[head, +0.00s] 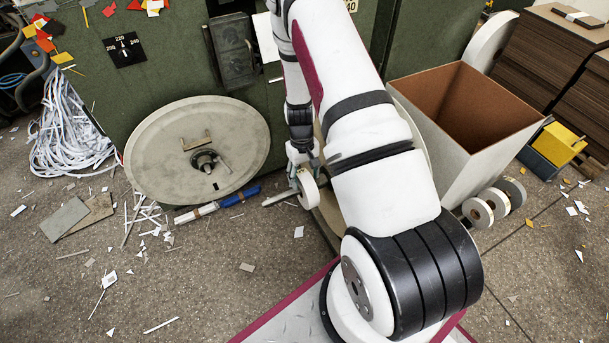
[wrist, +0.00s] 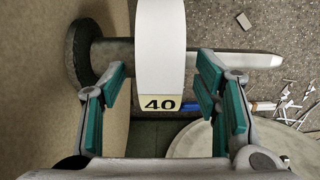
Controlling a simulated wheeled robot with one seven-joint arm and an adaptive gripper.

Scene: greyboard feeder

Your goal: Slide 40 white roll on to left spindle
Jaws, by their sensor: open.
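The white roll marked 40 (wrist: 160,45) fills the middle of the wrist view, edge on, with its black number on a cream band. A grey metal spindle (wrist: 235,59) shows on both sides of the roll, so the roll appears to be around it. A dark round flange (wrist: 83,52) is at its left end. My gripper (wrist: 162,90) is open, a finger on each side of the roll with visible gaps. In the head view the roll (head: 308,189) hangs just below my gripper (head: 302,160), and the spindle (head: 280,198) points left.
A large pale disc with a hub (head: 150,150) stands against the green machine at left. A blue and white bar (head: 235,198) lies below it. A tall open bin (head: 480,150) and more rolls (head: 495,200) are at right. Paper scraps litter the floor.

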